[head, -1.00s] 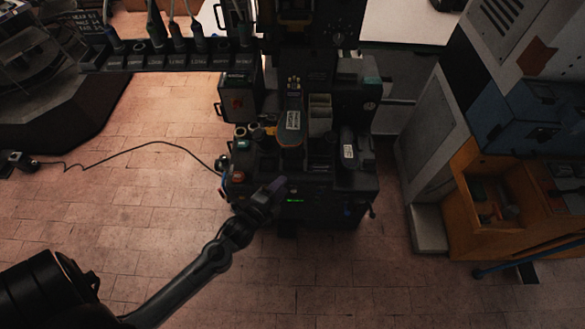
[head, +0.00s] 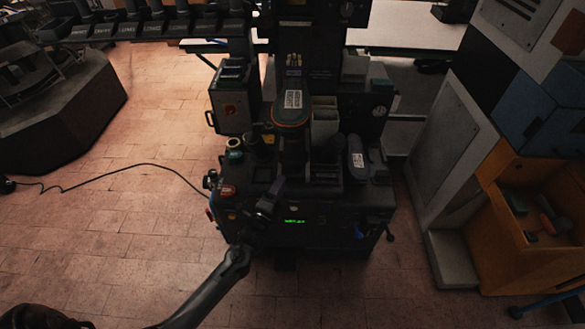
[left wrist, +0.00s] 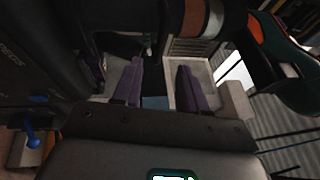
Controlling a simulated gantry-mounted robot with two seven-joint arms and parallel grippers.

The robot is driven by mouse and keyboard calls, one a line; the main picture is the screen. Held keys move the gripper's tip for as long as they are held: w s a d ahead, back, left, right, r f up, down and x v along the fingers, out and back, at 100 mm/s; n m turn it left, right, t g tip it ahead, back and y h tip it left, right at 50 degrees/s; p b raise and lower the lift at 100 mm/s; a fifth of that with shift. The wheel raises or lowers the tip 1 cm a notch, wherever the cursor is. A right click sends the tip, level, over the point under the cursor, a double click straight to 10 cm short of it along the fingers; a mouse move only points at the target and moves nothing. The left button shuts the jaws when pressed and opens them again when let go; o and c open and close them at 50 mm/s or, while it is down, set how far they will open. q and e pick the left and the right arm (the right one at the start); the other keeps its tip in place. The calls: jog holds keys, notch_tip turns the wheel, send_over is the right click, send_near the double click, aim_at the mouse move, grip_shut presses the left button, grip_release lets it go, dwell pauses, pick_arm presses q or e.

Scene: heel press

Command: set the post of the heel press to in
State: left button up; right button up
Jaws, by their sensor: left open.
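An orange bin (head: 535,200) and a grey cabinet (head: 440,150) stand to the right.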

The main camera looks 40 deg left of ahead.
aim_at(293, 161)
pick_arm(q)
jog(key=b+x, duration=0.2)
jog(key=x, duration=0.8)
jog(key=shift+w+a+r, duration=0.1)
jog(key=shift+w, duration=0.1)
grip_shut()
